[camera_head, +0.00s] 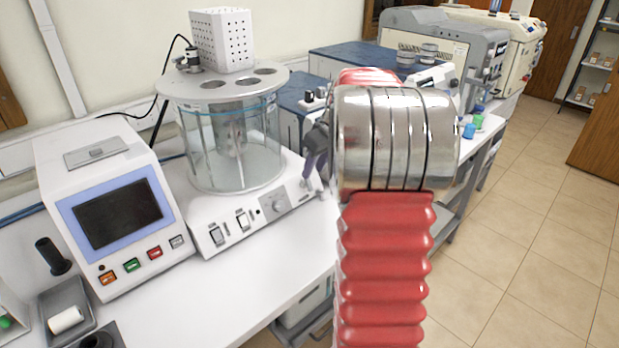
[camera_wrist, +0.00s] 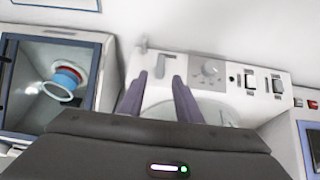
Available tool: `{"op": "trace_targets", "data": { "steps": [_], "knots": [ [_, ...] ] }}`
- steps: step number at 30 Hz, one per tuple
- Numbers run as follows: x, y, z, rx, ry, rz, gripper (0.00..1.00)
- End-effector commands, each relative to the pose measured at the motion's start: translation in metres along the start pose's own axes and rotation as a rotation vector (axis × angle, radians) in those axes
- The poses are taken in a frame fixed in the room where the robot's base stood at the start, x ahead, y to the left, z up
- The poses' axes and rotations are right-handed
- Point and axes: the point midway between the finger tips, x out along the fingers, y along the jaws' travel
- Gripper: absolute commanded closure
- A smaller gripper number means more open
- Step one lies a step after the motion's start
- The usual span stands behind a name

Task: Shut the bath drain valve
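The bath is a clear glass cylinder (camera_head: 232,150) on a white base with a control panel; the base also shows in the wrist view (camera_wrist: 228,90), reversed. A small grey L-shaped lever (camera_wrist: 166,66), which looks like the drain valve, lies on the base front beside the knob panel. A pale spout-like part (camera_wrist: 142,46) sticks out near it. My gripper (camera_wrist: 159,92) has two purple fingers spread apart with nothing between them; the lever is just beyond the fingertips. In the head view my gripper (camera_head: 314,168) is at the base's right end, and my arm partly hides that area.
A white tester with a dark screen (camera_head: 118,213) stands left of the bath. A blue-topped unit (camera_head: 340,62) and larger grey machines (camera_head: 440,40) stand behind. In the wrist view, a dark-framed compartment (camera_wrist: 98,100) holds a blue and red round part. The floor at right is clear.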

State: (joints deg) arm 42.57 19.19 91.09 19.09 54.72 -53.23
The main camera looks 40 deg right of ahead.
Motion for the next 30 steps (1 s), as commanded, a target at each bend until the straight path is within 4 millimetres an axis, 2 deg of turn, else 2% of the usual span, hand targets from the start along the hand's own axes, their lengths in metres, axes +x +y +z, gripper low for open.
{"op": "trace_targets", "data": {
  "steps": [3, 9, 21, 30],
  "knots": [
    [0.02, 0.0, 0.001, 0.0, -0.002, -0.002, 0.69],
    [0.042, 0.0, 0.0, 0.0, -0.001, 0.0, 0.69],
    [0.048, 0.0, 0.0, 0.0, 0.0, 0.001, 0.69],
    [0.048, 0.0, 0.0, 0.0, 0.0, 0.001, 0.9]
  ]
}}
